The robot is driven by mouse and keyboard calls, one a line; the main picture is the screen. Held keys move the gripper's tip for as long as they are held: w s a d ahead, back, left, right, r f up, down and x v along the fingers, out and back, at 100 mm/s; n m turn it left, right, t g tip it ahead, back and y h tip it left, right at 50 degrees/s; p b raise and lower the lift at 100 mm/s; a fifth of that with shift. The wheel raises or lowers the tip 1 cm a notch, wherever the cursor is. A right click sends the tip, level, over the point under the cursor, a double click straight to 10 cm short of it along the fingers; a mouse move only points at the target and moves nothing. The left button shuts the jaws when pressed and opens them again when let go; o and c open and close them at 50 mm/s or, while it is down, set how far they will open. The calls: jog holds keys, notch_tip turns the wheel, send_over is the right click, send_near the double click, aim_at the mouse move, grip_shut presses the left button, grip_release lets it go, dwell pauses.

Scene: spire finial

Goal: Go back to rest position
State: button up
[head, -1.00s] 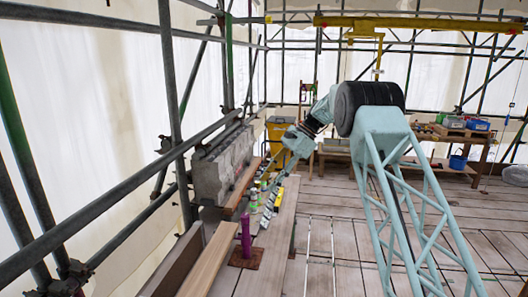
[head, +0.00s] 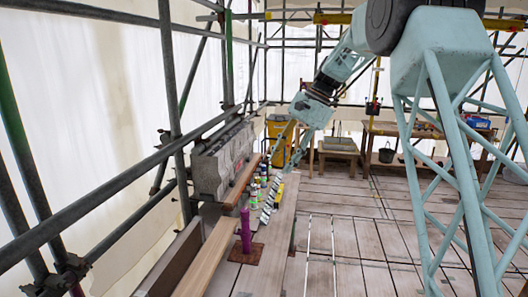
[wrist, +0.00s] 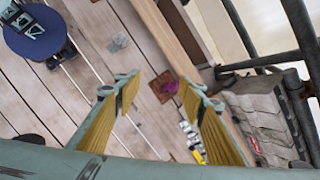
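My gripper (head: 286,158) hangs from my pale green arm in the middle of the head view, fingers pointing down, over the area by the plank with the small items. In the wrist view my gripper (wrist: 162,86) shows two yellow-padded fingers spread wide apart with nothing between them. The floor shows through the gap.
A grey stone block (head: 222,165) sits by the scaffold rails (head: 110,195) at left. Several cans and small items (head: 262,185) line the plank. A yellow bin (head: 279,127) and a wooden workbench (head: 400,130) stand at the back. The floor at centre right is open.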

jog(key=s+d+r+n+t+h+b, duration=0.1)
jog(key=s+d+r+n+b, duration=0.15)
jog(key=s, duration=0.85)
jog(key=s+d+r+n+h+b, duration=0.1)
jog(key=s+d+r, duration=0.15)
jog(key=s, duration=0.75)
jog(key=s+d+r+n+t+h+b, duration=0.1)
jog(key=s+d+n+b, duration=0.15)
jog(key=s, duration=0.85)
jog(key=s+d+f+n+b, duration=0.1)
jog(key=s+f, duration=0.3)
jog(key=s, duration=0.5)
jog(key=s+d+f+n+t+h+b, duration=0.1)
jog(key=s+d+f+n+b, duration=0.1)
jog(key=s, duration=0.8)
jog(key=s+d+f+n+t+h+b, duration=0.1)
jog(key=s+d+f, duration=0.3)
jog(key=s+f, duration=0.3)
jog(key=s, duration=0.3)
jog(key=shift+s, duration=0.25)
